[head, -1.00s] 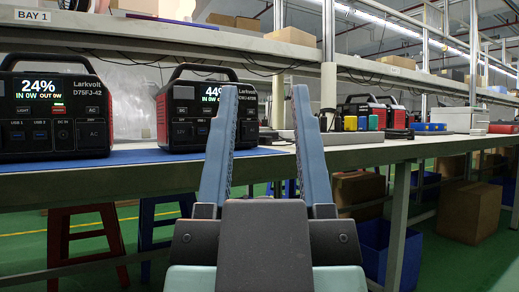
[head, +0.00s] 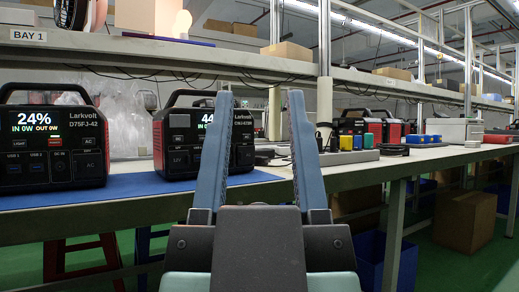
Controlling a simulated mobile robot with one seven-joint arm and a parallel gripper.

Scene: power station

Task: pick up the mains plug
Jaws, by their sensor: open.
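My gripper (head: 262,95) is open and empty, its two blue fingers pointing up in the middle of the head view, in front of the bench. I cannot make out the mains plug for certain. A small dark upright thing (head: 324,131) shows just right of the right finger, at the left end of a grey strip (head: 352,157) on the bench; it is too small to identify. A flat black item (head: 394,150) lies right of the strip. Part of the bench top is hidden behind my fingers.
Two power stations, one reading 24% (head: 52,145) and one partly behind my left finger (head: 178,150), stand on a blue mat (head: 110,194). Yellow, blue and green blocks (head: 357,142) stand near red-black units (head: 375,128). A shelf (head: 130,48) overhangs the bench (head: 400,166).

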